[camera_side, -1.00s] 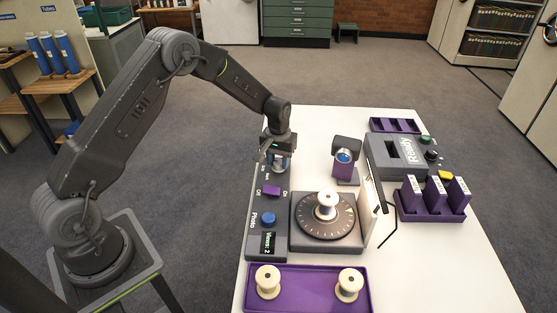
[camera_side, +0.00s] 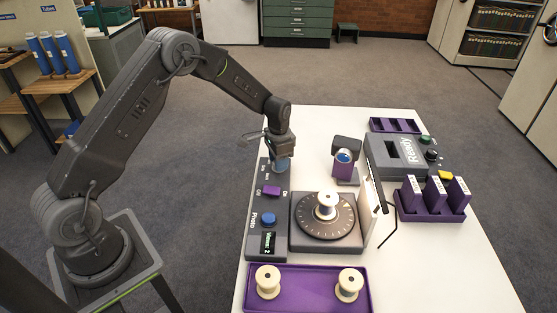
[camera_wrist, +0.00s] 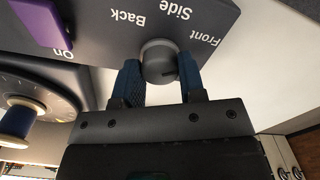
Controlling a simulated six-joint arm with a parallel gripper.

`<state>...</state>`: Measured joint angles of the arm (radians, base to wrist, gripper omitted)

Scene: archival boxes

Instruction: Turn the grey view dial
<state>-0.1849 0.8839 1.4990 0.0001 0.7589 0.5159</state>
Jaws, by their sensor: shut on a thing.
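The grey view dial (camera_wrist: 160,62) is a round knob on the dark control panel (camera_side: 262,222), with the words Front, Side and Back printed around it. In the wrist view a dark pointer mark on it faces roughly toward the Front side. My gripper (camera_wrist: 160,75) has its blue fingers on both sides of the dial and is shut on it. In the side view my gripper (camera_side: 280,163) is at the panel's far end, and the dial is hidden behind it.
The panel also has a purple switch (camera_side: 271,191), a blue button (camera_side: 268,218) and a small display (camera_side: 268,242). A turntable (camera_side: 325,228) with a spool (camera_side: 326,204) stands to the right, near a camera (camera_side: 345,160). A purple tray (camera_side: 308,288) with two spools lies in front.

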